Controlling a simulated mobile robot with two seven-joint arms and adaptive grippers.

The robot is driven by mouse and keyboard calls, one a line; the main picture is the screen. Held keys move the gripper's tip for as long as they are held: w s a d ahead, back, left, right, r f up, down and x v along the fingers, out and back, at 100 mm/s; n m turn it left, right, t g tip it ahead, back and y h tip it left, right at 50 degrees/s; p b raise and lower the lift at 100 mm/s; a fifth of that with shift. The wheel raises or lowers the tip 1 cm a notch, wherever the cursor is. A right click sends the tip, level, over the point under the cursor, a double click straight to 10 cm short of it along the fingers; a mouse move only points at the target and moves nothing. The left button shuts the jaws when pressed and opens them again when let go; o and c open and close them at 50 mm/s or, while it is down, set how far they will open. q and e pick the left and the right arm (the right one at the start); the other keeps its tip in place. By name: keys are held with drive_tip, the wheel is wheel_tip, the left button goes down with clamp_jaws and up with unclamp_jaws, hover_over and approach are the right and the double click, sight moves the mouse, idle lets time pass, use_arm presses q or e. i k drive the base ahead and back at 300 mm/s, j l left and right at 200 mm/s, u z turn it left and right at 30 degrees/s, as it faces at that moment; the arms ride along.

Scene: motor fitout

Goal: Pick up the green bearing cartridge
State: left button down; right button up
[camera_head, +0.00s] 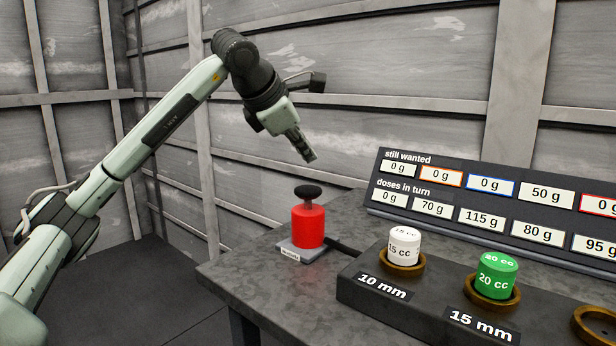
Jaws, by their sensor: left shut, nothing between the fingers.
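A green cartridge (496,275) marked "20 cc" stands upright in a brown ring above the "15 mm" label on the dark holder block (420,309). My left gripper (309,157) is shut and empty. It hangs in the air above the red cylinder, to the left of the green cartridge and well apart from it. My right gripper is not in view.
A white cartridge (404,246) marked "15 cc" stands in the "10 mm" ring. A red cylinder with a black knob (308,226) stands on a small plate. A number board (480,197) stands behind. An empty ring (597,325) is at right. The table's left front (262,285) is clear.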

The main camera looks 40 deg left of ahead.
sight(495, 280)
drive_tip(key=k, duration=1.5)
